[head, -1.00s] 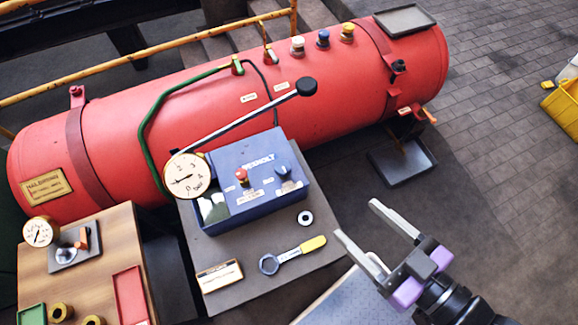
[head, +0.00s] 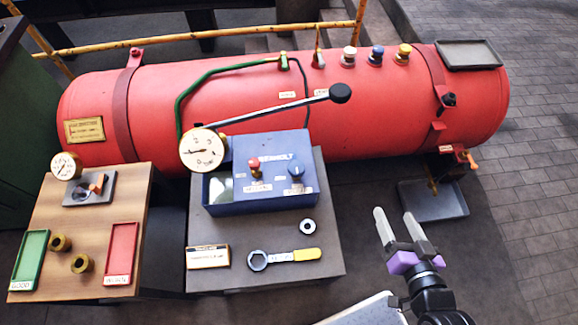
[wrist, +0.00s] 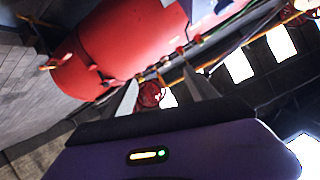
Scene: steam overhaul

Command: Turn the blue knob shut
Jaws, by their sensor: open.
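A dark blue knob (head: 296,171) sits on the right of the blue pump box (head: 275,200), beside a red knob (head: 255,165). My gripper (head: 394,214) is open and empty, to the right of the pump box and in front of the boiler, apart from both blue knobs. In the wrist view its fingers (wrist: 160,88) are spread, with the boiler (wrist: 130,50) beyond; I cannot make out a blue knob there.
A long lever (head: 280,110) with a black ball end rises over the box. A wrench (head: 284,258) and a ring (head: 308,226) lie on the grey stand (head: 220,280). A wooden table (head: 105,210) stands left. A drip tray (head: 435,200) lies on the floor at right.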

